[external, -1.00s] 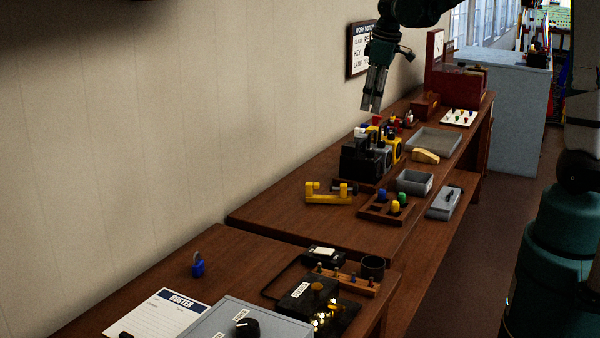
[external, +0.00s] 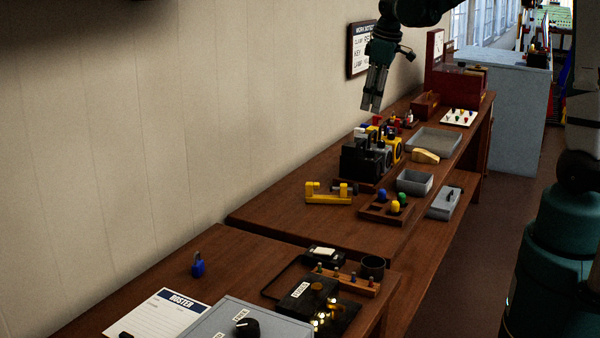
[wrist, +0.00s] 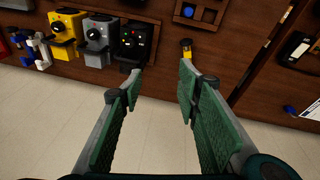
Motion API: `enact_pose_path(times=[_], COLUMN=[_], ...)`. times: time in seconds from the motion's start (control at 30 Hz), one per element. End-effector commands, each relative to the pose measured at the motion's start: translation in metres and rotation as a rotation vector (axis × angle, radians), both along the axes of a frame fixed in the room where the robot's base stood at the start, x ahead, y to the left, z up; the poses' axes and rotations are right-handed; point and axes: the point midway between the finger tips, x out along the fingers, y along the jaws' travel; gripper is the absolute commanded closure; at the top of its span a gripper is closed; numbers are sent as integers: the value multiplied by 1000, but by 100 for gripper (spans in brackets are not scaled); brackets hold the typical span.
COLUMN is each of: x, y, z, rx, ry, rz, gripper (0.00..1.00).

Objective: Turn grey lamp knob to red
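The grey lamp (wrist: 98,36) stands in a row between a yellow lamp (wrist: 67,27) and a black one (wrist: 134,42) in the wrist view. A round dark knob (wrist: 94,33) shows on its face; its pointer setting is too small to read. In the external view the row is seen from the side, with the grey lamp (external: 384,152) partly hidden behind the black one (external: 357,162). My gripper (external: 372,106) hangs above the row's far end, empty. In the wrist view its green-padded fingers (wrist: 161,70) are apart, with the lamps beyond and left of them.
A wall notice (external: 360,50) has lines for lamp and key, only partly readable. Right of the lamps are a yellow wedge (external: 426,156), an open grey box (external: 414,182) and a tray of coloured pieces (external: 372,208). A yellow bracket (external: 328,197) stands in front. The air around my gripper is clear.

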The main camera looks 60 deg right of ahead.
Motion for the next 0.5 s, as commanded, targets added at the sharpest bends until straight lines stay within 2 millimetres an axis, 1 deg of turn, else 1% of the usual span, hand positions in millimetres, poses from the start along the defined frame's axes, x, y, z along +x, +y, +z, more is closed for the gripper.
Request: enact_pose_path(times=[0.17,0.5], x=[10,30], y=[-24,-89], z=[-7,-34], rx=[4,20], ry=[24,90], rz=[7,30], gripper=[67,67])
